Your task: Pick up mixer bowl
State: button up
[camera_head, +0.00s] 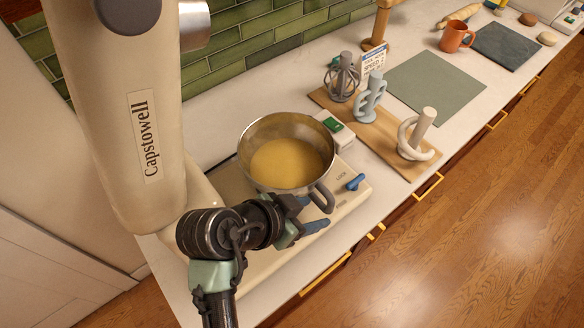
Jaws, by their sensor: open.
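The mixer bowl (297,122) is a metal bowl with yellow batter (286,163) inside. It sits upright on the base (352,177) of the cream stand mixer. Its handle (327,199) sticks out toward the front. My gripper (318,213) is open at the near side of the bowl, close to the handle. One blue-tipped finger shows just below the handle. My gripper and wrist hide part of the mixer base, and I cannot tell whether a finger touches the handle.
The mixer head (125,110) rises at the left, clear of the bowl. A blue lock lever (355,182) is right of the bowl. A wooden board (385,149) holds a whisk, a hook and a beater. A green mat (437,88) and an orange mug (453,37) are farther along the counter.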

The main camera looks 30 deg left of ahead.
aim_at(327, 207)
jog(key=shift+x, duration=0.9)
jog(key=shift+w+d+f+p, duration=0.15)
jog(key=shift+w+d+p, duration=0.1)
jog(key=shift+w+p, duration=0.2)
jog(key=p+x, duration=0.1)
jog(key=x, duration=0.3)
jog(key=shift+w+d, duration=0.1)
jog(key=shift+w, duration=0.1)
grip_shut()
dwell(0.4)
